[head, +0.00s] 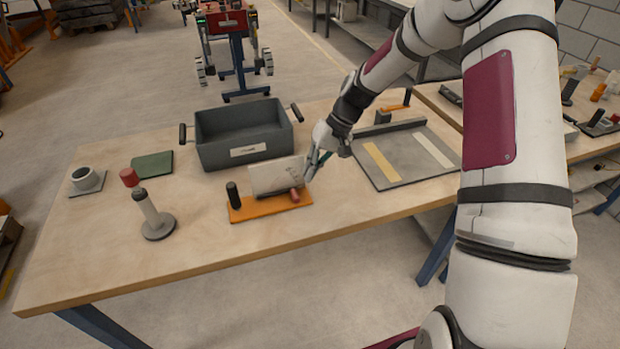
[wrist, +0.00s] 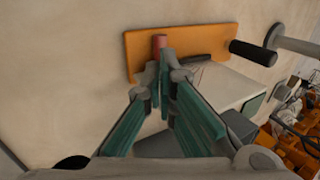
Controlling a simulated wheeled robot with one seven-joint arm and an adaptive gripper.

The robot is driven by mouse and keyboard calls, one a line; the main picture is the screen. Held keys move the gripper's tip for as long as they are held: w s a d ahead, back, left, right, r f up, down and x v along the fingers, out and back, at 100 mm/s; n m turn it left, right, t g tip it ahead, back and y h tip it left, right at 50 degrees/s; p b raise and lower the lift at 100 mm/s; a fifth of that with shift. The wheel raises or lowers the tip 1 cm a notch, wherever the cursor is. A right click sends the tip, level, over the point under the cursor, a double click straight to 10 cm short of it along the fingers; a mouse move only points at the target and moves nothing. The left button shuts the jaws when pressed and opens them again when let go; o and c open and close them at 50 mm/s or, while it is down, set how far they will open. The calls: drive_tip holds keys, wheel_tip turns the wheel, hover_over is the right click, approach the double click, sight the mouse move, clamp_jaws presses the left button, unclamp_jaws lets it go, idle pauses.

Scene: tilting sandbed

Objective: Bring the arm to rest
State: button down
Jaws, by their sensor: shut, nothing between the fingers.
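My gripper (head: 312,168) is at the right end of a pale tilted panel (head: 276,177) above the wooden table. Its green fingers are closed together and empty; they also show in the wrist view (wrist: 165,75). An orange base plate (head: 268,206) lies in front of the panel, with a black upright post (head: 233,195) and a small red peg (head: 295,195). In the wrist view the fingertips appear close to the red peg (wrist: 159,42); I cannot tell whether they touch it. My arm reaches in from the right.
A grey bin (head: 226,153) with side handles stands behind the panel. A grey board (head: 405,173) with two strips lies to the right. A post on a round base (head: 158,226), a green pad (head: 152,164) and a cup (head: 85,178) are at left. The table's front left is clear.

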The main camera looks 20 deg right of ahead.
drive_tip(key=d+v, duration=0.1)
drive_tip(key=v, duration=0.7)
drive_tip(key=s+a+r+h, duration=0.3)
drive_tip(key=s+r, duration=0.4)
drive_tip(key=r, duration=0.2)
drive_tip(key=s+a+r+t+h, duration=0.1)
drive_tip(key=s+r, duration=0.3)
drive_tip(key=s, duration=0.8)
drive_tip(key=s+a+r+t+h, duration=0.1)
drive_tip(key=s+r+t, duration=0.2)
drive_tip(key=s, duration=1)
drive_tip(key=shift+r+h+b, duration=0.3)
drive_tip(key=shift+r, duration=0.65)
